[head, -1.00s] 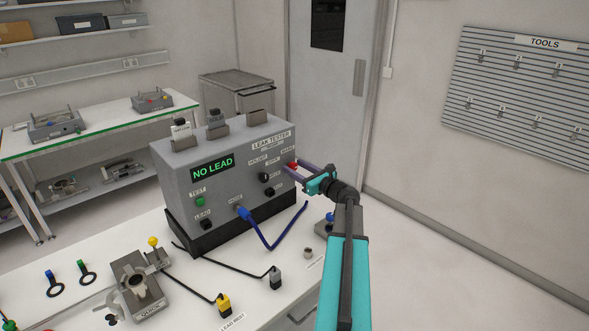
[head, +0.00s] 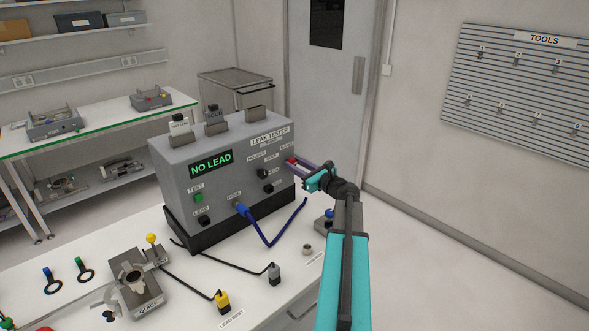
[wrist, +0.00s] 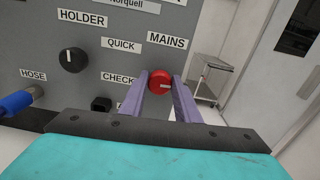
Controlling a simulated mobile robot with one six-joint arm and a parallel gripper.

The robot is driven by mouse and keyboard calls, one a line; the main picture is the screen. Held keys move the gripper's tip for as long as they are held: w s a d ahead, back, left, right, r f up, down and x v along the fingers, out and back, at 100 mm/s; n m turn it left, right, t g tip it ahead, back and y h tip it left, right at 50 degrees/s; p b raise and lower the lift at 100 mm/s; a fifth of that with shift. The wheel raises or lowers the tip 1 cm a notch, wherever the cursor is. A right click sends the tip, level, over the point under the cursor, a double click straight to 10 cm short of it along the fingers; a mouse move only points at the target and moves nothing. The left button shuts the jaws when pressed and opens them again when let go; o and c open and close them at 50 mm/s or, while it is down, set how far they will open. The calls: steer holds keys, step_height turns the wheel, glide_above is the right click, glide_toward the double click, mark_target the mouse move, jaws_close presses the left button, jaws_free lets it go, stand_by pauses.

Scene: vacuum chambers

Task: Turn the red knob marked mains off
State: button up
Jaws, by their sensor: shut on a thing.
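The red knob (wrist: 160,83) sits under the MAINS label on the front of the grey leak tester (head: 205,160). In the wrist view its pale pointer line lies roughly level, toward the right. My gripper (wrist: 160,88) has its two purple fingers on either side of the knob and is shut on it. In the head view the knob (head: 291,160) is a small red patch, partly covered by the fingers, at the panel's upper right. The tester's green display (head: 210,164) reads NO LEAD.
A black HOLDER knob (wrist: 73,60) is left of the red knob. A blue hose (head: 265,232) hangs from the panel. A clamp fixture (head: 134,278) and leads lie on the white bench (head: 185,310). A trolley (head: 236,92) stands behind the tester.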

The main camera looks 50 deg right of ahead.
steer(key=shift+w+a+f+b, duration=0.1)
steer(key=shift+b, duration=0.2)
steer(key=n+b, duration=1.7)
steer(key=b, duration=0.8)
steer(key=shift+a, duration=0.1)
steer(key=o, duration=1)
steer(key=shift+o, duration=0.2)
